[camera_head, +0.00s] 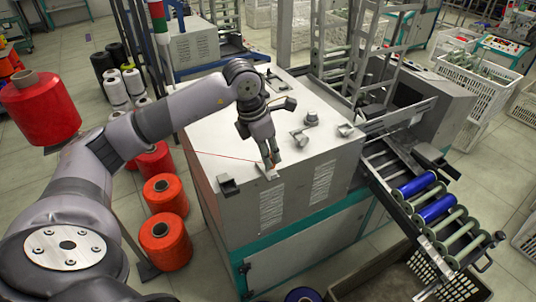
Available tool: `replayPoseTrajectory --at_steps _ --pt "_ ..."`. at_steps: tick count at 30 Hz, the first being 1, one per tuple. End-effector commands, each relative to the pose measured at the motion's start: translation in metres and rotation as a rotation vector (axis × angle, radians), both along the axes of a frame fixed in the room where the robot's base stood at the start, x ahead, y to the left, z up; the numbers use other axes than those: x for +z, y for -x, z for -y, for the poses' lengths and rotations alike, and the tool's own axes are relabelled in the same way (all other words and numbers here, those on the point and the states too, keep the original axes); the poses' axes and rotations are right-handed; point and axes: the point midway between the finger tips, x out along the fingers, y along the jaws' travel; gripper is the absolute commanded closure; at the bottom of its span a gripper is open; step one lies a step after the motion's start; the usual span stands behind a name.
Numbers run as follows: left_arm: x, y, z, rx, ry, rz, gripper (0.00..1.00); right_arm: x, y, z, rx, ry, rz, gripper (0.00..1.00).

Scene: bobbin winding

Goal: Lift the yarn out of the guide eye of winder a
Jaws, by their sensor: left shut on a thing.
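Winder a appears to be the grey machine (225,125) with a pale top in the middle. A thin red yarn (222,156) runs across its top from the left edge to my left gripper (273,162). The gripper points down near the front edge of the top and is shut on the yarn. A small metal fitting (268,174), probably the guide eye, is just below the fingertips. I cannot tell whether the yarn is inside it. My right gripper is not in view.
Small metal fittings (300,137) and a dark block (228,184) stand on the top. A roller rack with blue bobbins (434,208) slopes off to the right. Red yarn cones (166,244) stand on the floor at left. A large red cone (40,108) is nearer.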

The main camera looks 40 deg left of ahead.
Motion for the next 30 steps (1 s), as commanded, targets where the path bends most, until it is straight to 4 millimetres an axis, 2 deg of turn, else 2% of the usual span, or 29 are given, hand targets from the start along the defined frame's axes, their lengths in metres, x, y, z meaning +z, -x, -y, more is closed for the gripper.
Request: replayPoseTrajectory --at_steps 14,30 --pt "0.006 0.0 0.0 0.0 -0.001 0.0 1.0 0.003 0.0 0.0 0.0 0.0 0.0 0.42" --pt "0.032 0.0 0.0 0.0 0.0 0.001 1.0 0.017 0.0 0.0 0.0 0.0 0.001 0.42"
